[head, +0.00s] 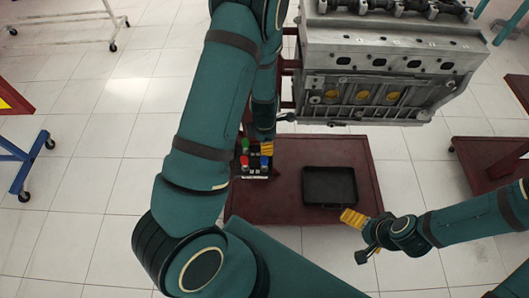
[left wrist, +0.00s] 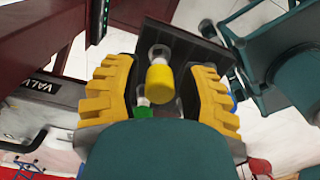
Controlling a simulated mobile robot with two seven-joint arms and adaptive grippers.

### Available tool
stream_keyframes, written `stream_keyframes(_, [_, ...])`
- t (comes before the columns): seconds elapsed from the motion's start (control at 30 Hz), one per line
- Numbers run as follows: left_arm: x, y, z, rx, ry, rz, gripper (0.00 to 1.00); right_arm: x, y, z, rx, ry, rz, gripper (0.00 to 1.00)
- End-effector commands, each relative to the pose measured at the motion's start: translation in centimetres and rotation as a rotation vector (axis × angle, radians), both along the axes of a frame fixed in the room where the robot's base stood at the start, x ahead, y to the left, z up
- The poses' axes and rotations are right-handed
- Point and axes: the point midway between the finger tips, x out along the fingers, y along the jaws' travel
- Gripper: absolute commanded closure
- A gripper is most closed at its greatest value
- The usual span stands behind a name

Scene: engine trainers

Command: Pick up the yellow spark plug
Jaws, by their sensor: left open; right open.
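The yellow spark plug (left wrist: 159,77) shows in the left wrist view, standing at the dark rack (left wrist: 180,45). My left gripper (left wrist: 163,66) is open, with one yellow finger on each side of the plug; a gap shows on both sides. In the head view my left gripper (head: 267,148) is over the rack (head: 254,177), and I cannot tell the yellow plug from its yellow fingers there. Green (head: 245,145), red (head: 244,162) and blue (head: 264,161) plugs stand close by in the rack. My right gripper (head: 352,219) is open and empty, near the table's right front corner.
A black tray (head: 329,204) lies on the dark red table (head: 290,155), right of the rack. A grey engine block (head: 380,65) stands behind the table. The green plug (left wrist: 143,112) and blue plug (left wrist: 233,103) are close to my left fingers.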

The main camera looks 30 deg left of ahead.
Motion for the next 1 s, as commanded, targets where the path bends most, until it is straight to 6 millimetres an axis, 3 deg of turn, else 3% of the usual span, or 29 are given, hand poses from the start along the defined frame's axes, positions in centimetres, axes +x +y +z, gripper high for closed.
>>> stream_keyframes(0.13, [0.0, 0.0, 0.1, 0.000, 0.000, 0.000, 0.59, 0.0, 0.0, 0.1, 0.000, 0.000, 0.000, 0.00])
stream_keyframes(0.23, [0.0, 0.0, 0.1, 0.000, 0.000, 0.000, 0.94, 0.0, 0.0, 0.0, 0.000, 0.000, 0.000, 0.00])
stream_keyframes(0.27, [0.0, 0.0, 0.1, 0.000, 0.000, 0.000, 1.00, 0.0, 0.0, 0.0, 0.000, 0.000, 0.000, 0.00])
stream_keyframes(0.7, [0.0, 0.0, 0.4, 0.000, -0.001, 0.000, 1.00, 0.0, 0.0, 0.2, 0.000, -0.001, 0.000, 0.00])
stream_keyframes(0.83, [0.1, 0.0, 2.1, 0.002, -0.004, 0.000, 1.00, 0.2, 0.0, 0.7, -0.001, -0.003, -0.002, 0.00])
stream_keyframes(1.0, [0.1, -0.1, 5.6, 0.001, -0.004, -0.002, 1.00, 0.5, -0.1, 1.8, -0.002, -0.011, -0.008, 0.00])
